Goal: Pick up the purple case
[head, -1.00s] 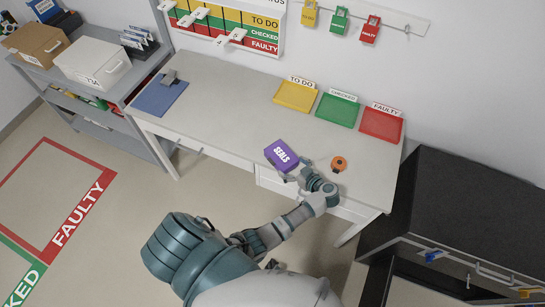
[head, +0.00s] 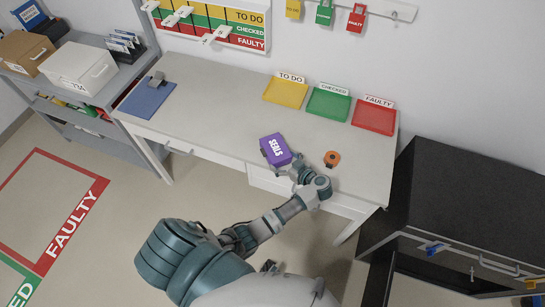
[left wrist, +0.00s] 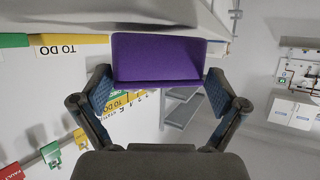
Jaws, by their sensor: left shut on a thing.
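The purple case (head: 275,150), marked SEALS, is at the front part of the white table in the head view. My left gripper (head: 293,168) is at its near right side. In the left wrist view the purple case (left wrist: 158,58) sits between the two fingers of my left gripper (left wrist: 160,92), which is shut on it. The head view does not show clearly whether the case touches the table. My right gripper is not in view.
An orange round item (head: 332,159) lies right of the case. Yellow (head: 285,93), green (head: 328,105) and red (head: 374,117) trays stand along the back. A blue mat (head: 147,98) lies at the left. The table (head: 215,110) is clear between.

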